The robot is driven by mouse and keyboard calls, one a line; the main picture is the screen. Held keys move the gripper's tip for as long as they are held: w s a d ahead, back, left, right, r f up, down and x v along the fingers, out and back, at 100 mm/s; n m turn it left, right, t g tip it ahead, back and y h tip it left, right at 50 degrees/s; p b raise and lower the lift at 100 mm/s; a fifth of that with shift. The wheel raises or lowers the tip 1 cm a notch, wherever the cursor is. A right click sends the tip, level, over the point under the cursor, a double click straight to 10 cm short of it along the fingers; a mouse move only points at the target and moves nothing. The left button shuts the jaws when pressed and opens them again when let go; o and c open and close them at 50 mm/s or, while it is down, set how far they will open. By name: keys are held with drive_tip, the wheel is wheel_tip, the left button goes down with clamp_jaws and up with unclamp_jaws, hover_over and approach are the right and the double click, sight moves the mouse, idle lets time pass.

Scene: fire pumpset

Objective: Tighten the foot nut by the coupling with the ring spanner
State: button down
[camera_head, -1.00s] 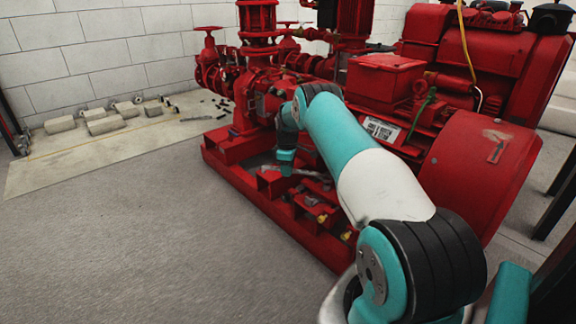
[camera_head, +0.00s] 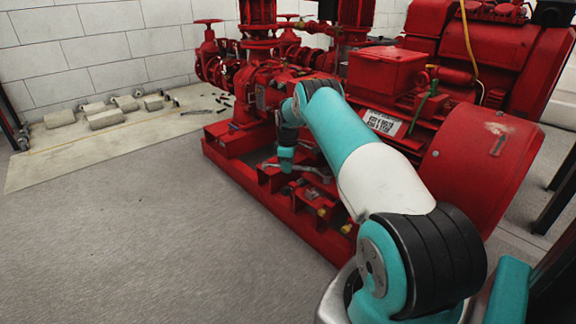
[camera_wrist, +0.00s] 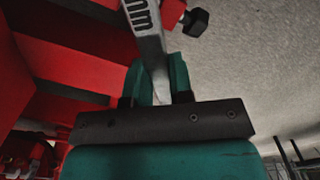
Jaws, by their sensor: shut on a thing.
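My gripper (camera_wrist: 163,84) is shut on a grey metal spanner (camera_wrist: 148,35), which runs up between the teal fingers and out of the top of the wrist view. Dark lettering ending in "mm" shows on its shank; its ring end is out of that view. A dark hex-shaped piece (camera_wrist: 193,21) with a red part beside it shows right of the shank. I cannot tell if it is the foot nut. In the head view my gripper (camera_head: 286,164) is low over the red base frame, and the spanner (camera_head: 313,168) shows as a grey strip to its right. The nut cannot be made out there.
The red pumpset (camera_head: 385,75) stands behind and right of my arm, on a red base frame (camera_head: 262,203) with ribs and small yellow fittings. Grey blocks (camera_head: 60,118) lie on a pale slab at the left. The floor left of the base is clear.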

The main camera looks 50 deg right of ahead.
drive_tip(key=shift+f+b, duration=0.55)
drive_tip(key=shift+f, duration=0.35)
drive_tip(key=shift+w+d, duration=0.1)
drive_tip(key=shift+w, duration=0.05)
